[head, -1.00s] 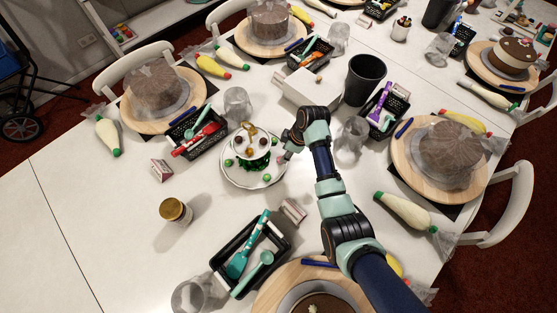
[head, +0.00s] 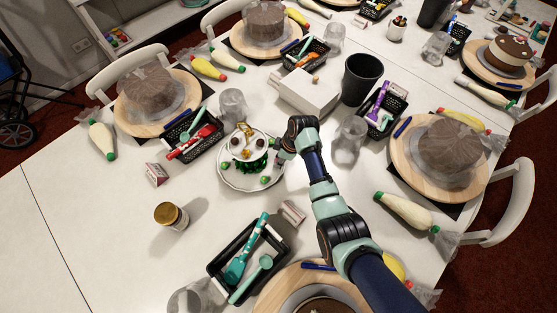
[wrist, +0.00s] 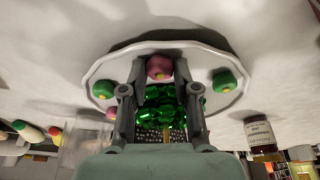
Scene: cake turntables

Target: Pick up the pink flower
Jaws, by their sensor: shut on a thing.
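The pink flower (wrist: 159,67) is a small round pink piece with a yellow centre. In the wrist view it sits between my fingertips at the plate's rim. My gripper (wrist: 158,78) is shut on it. In the head view my gripper (head: 282,155) is at the right edge of the white plate (head: 232,181), and I cannot make out the flower there. The plate also shows in the wrist view (wrist: 112,66). Green flowers lie on it, one to the right (wrist: 223,81) and one to the left (wrist: 103,88) in the wrist view.
A white bowl with a green base (head: 246,150) stands on the plate beside my gripper. A white box (head: 303,95), a black cup (head: 361,80) and a clear glass (head: 348,139) stand close behind and right.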

